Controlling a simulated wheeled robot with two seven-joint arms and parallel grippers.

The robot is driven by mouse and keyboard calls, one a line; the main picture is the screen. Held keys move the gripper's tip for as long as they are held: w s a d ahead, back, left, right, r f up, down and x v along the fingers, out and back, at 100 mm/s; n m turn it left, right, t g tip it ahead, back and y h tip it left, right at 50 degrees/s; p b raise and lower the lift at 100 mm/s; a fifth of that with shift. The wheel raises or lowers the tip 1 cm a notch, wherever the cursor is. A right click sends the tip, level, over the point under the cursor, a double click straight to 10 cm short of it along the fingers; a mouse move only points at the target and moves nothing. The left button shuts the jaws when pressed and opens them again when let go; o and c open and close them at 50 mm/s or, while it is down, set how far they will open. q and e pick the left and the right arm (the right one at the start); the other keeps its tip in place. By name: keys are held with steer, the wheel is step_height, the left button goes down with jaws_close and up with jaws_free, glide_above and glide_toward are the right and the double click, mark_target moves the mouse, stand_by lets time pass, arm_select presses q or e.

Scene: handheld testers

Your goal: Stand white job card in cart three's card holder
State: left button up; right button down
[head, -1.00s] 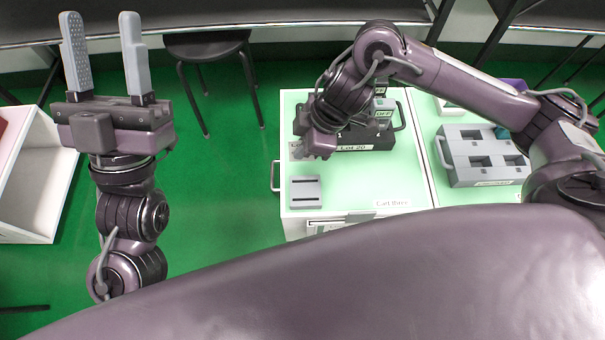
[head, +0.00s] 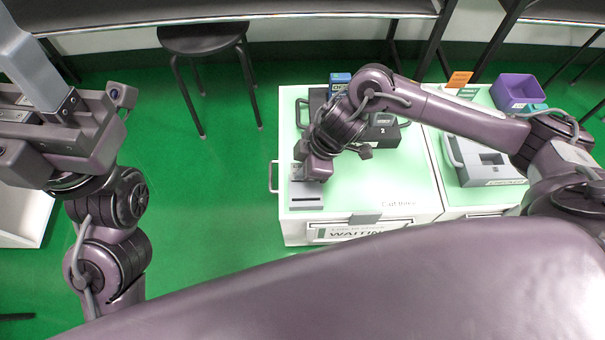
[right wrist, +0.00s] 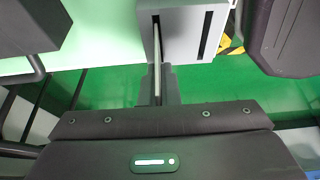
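The grey card holder (head: 306,197) sits on the near left corner of the pale green top of cart three (head: 385,185). My right gripper (head: 308,172) is directly over its far part in the head view. In the right wrist view, the holder (right wrist: 185,30) has two slots. The white card (right wrist: 157,60) shows edge-on as a thin upright strip between the closed fingers, lined up with the left slot. The right slot is empty. How deep the card sits is unclear. My left gripper (head: 40,85) is at the left edge, partly cut off, empty, fingers apart.
A dark tester (head: 382,132) stands behind my right gripper on the cart. A neighbouring cart holds a grey tray (head: 485,165) and a purple bin (head: 515,92). A WAITING sign (head: 355,232) is on the cart's front. A black stool (head: 205,40) stands on the green floor.

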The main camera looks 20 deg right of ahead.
steer(key=shift+s+f, duration=0.15)
steer(key=shift+f, duration=0.45)
steer(key=c, duration=1.7)
jaws_free()
